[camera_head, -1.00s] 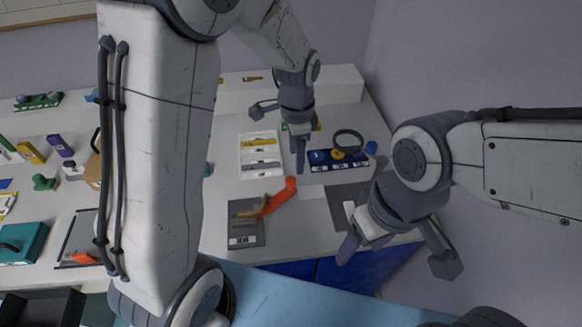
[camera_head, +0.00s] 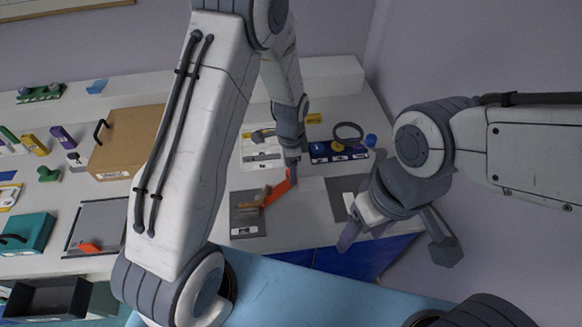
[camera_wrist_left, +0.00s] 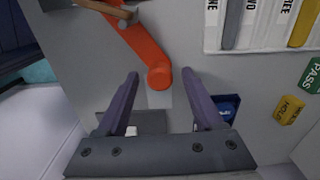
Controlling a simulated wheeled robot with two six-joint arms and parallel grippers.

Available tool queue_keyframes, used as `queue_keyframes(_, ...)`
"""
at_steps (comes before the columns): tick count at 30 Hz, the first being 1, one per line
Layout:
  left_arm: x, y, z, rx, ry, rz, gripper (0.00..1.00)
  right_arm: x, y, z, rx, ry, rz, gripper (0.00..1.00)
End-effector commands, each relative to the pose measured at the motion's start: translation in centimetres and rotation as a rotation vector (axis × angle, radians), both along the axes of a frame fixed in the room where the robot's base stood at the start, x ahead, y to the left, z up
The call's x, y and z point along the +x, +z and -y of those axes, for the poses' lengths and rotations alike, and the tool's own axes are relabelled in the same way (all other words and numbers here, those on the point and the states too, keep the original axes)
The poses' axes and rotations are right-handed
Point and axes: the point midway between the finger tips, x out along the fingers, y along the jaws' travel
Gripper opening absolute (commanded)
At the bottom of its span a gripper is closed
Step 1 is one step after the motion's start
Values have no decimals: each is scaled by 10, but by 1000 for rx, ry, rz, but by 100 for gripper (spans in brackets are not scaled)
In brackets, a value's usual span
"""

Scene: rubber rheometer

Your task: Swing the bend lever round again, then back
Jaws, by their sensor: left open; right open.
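The bend lever (camera_head: 280,189) is an orange-red arm slanting up to the right from a grey plate (camera_head: 241,215), with a brown piece at its lower end. The left wrist view shows the lever (camera_wrist_left: 140,46) with its rounded end between my open fingertips. My left gripper (camera_head: 276,158) is open above that end. Its fingers (camera_wrist_left: 160,75) stand on both sides of the end with gaps, and I see no contact. My right gripper (camera_head: 396,247) is open and empty at the table's front right, away from the lever.
A white tray of labelled strips (camera_wrist_left: 262,46) lies behind the lever. A dark blue block (camera_head: 322,153) with a black ring (camera_head: 348,133) stands to its right. A dark square plate (camera_head: 343,184) lies right of the lever. A cardboard box (camera_head: 130,138) stands further left.

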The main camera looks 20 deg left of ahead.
Motion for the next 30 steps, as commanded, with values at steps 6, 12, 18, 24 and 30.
queue_keyframes(6,0,0,0,0,0,0,61,0,0,0,0,0,0,69)
queue_keyframes(12,0,0,0,0,0,0,0,0,0,0,0,0,0,69)
queue_keyframes(18,0,0,0,0,0,0,0,0,0,0,0,0,0,69)
queue_keyframes(24,0,0,0,0,0,0,0,0,0,0,0,0,0,69)
queue_keyframes(30,0,1,0,0,0,0,0,0,0,0,0,0,0,69)
